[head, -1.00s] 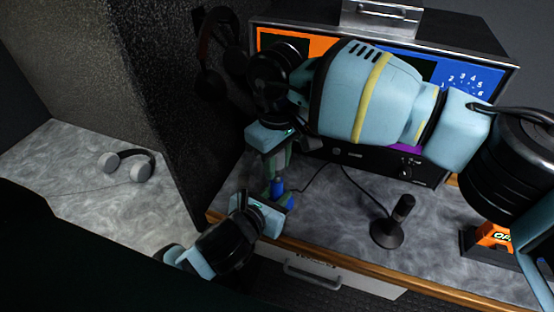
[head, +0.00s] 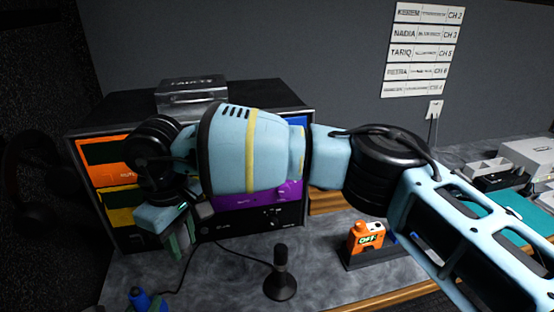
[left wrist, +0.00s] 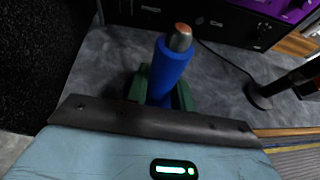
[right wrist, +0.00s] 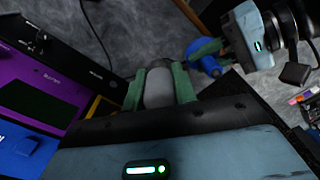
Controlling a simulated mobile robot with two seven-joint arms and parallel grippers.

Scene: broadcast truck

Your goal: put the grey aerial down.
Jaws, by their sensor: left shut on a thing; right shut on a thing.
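The grey aerial (right wrist: 157,92) is a short, smooth grey piece between the green fingers of my right gripper (right wrist: 160,78), which is shut on it. In the head view my right gripper (head: 180,240) hangs above the grey worktop in front of the rack, and the aerial is hard to make out. My left gripper (left wrist: 160,90) is shut on a blue cylinder (left wrist: 170,72) with a copper-coloured tip. The blue cylinder (head: 148,300) shows at the bottom edge of the head view, with the rest of the left gripper cut off. The two held things are apart.
A rack (head: 290,108) with coloured panels stands behind my right arm. A black desk microphone (head: 281,275) and an orange box marked OFF (head: 367,236) in a black holder stand on the worktop (head: 330,285). Bare worktop lies around the microphone.

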